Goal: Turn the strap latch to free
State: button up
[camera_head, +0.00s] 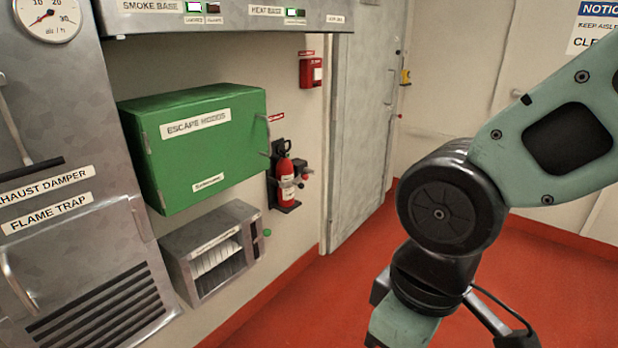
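A red fire extinguisher (284,168) stands upright in a dark wall bracket (287,207), beside the green cabinet. A pale strap (289,184) runs around its middle. A small latch-like part with a reddish end (304,174) sits at the strap's right side; it is too small to tell how it is turned. My arm is at the right, well apart from the extinguisher.
A green escape hoods cabinet (214,151) juts from the wall left of the extinguisher, with an open-fronted grey box (207,233) below. A grey door (357,125) stands to the right. The red floor (330,300) in front is clear.

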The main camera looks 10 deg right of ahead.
aim_at(304, 176)
jog(key=i+z, duration=0.3)
jog(key=i, duration=1.7)
jog(key=l, duration=0.1)
